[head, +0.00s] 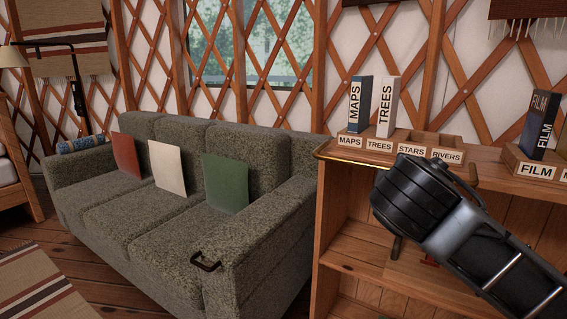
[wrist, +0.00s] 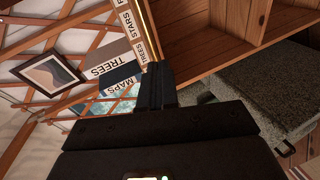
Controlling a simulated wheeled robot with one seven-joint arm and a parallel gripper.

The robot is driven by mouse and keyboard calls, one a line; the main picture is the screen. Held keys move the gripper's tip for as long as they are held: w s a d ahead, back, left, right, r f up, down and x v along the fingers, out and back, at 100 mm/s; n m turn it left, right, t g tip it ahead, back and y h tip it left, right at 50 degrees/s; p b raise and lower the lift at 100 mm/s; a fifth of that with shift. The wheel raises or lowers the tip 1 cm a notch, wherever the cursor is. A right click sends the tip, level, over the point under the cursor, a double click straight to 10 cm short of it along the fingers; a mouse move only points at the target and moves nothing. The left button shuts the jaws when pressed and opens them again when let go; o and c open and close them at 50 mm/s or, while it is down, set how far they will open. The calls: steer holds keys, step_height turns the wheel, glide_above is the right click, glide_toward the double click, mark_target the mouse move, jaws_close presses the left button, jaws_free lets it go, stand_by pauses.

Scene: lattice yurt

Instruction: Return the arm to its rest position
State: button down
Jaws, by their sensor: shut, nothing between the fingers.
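My arm (head: 470,235) reaches in from the lower right in the head view, in front of the wooden bookcase (head: 333,180). Its black wrist covers part of the bookcase's top and shelves. In the wrist view my gripper (wrist: 155,90) shows as dark fingers close together, shut with nothing between them. The wrist picture is turned on its side. There the fingertips appear near the bookcase's brass-railed edge and the MAPS book (wrist: 122,86). I cannot tell the exact gap.
The bookcase top holds the MAPS book (head: 359,104), the TREES book (head: 387,107), labelled wooden slots (head: 412,150) and a FILM book (head: 538,125). A green-grey sofa (head: 150,225) with three cushions stands to the left. Some wooden floor (head: 70,238) is open in front of it.

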steer(key=s+a+f+m+y, duration=0.1)
steer(key=s+a+f+y, duration=0.15)
steer(key=a, duration=0.25)
steer(key=s+a+f+m+t+y, duration=0.1)
steer(key=s+a+f+y, duration=0.15)
steer(key=a+f, duration=0.2)
steer(key=s+a+f+m+y, duration=0.2)
steer(key=a+y, duration=0.2)
steer(key=a, duration=0.2)
steer(key=s+f+m+t, duration=0.1)
steer(key=s+f+m, duration=0.3)
steer(key=s, duration=0.5)
steer(key=s+f+m, duration=0.2)
steer(key=s+f, duration=0.5)
steer(key=s, duration=0.2)
steer(key=s+d+h, duration=0.1)
steer(key=s+d, duration=0.3)
steer(key=s, duration=0.4)
steer(key=s+d+r+m+h, duration=0.1)
steer(key=s+d, duration=0.4)
steer(key=s, duration=0.3)
steer(key=s+d, duration=0.4)
steer(key=s, duration=0.5)
step_height(320, 180, up, 15)
steer(key=p, duration=1.5)
steer(key=shift+w, duration=0.35)
